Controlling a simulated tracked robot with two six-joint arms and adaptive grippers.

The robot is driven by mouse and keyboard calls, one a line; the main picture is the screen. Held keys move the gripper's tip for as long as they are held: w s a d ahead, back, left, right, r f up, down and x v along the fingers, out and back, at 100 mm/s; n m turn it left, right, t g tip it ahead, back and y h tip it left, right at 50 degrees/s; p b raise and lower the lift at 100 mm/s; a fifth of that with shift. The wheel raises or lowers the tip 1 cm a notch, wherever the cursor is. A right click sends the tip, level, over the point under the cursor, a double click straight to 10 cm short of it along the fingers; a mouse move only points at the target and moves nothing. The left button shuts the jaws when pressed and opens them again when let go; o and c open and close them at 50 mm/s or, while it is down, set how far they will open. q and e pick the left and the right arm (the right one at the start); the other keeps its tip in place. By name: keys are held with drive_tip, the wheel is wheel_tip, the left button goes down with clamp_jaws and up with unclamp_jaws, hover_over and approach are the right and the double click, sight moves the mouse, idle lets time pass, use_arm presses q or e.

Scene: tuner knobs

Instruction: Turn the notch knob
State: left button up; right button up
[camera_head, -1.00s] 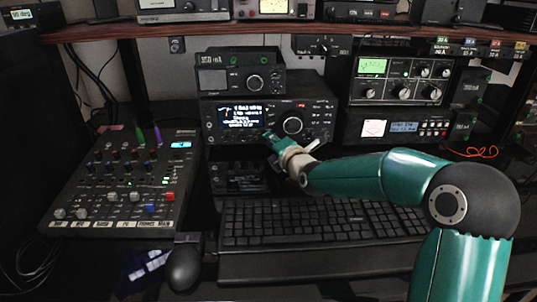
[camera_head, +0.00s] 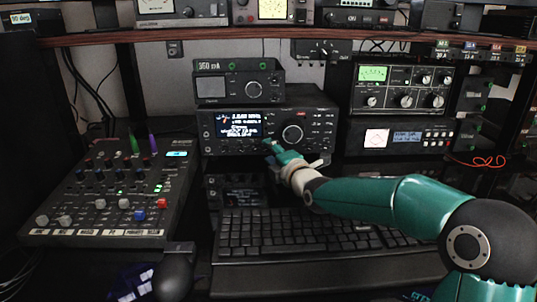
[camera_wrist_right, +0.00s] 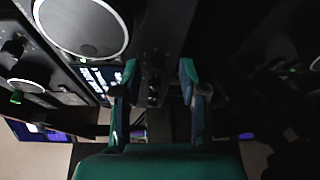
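The black transceiver (camera_head: 316,120) stands mid-desk with a lit screen (camera_head: 238,121) and a large round dial (camera_head: 292,134). My right gripper (camera_head: 268,146) is at the lower part of its front, left of and below the dial. In the right wrist view the fingers (camera_wrist_right: 159,76) are apart, with small dark knobs (camera_wrist_right: 154,84) visible in the gap. I cannot read which one is the notch knob, nor tell whether a finger touches one. The big dial (camera_wrist_right: 80,25) shows close up at the upper left there. My left gripper is not in view.
A keyboard (camera_head: 300,235) lies below my right arm. A mixer (camera_head: 112,195) is at the left and a mouse (camera_head: 174,276) at the front. A tuner unit (camera_head: 400,87) stands right of the transceiver. A shelf edge (camera_head: 300,38) runs above.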

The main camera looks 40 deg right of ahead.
drive_tip(key=shift+s+r, duration=0.1)
drive_tip(key=shift+s, duration=0.15)
drive_tip(key=s, duration=0.3)
drive_tip(key=s+a, duration=0.1)
drive_tip(key=s, duration=0.3)
drive_tip(key=s+a, duration=0.1)
drive_tip(key=s, duration=0.3)
drive_tip(key=shift+s+r, duration=0.2)
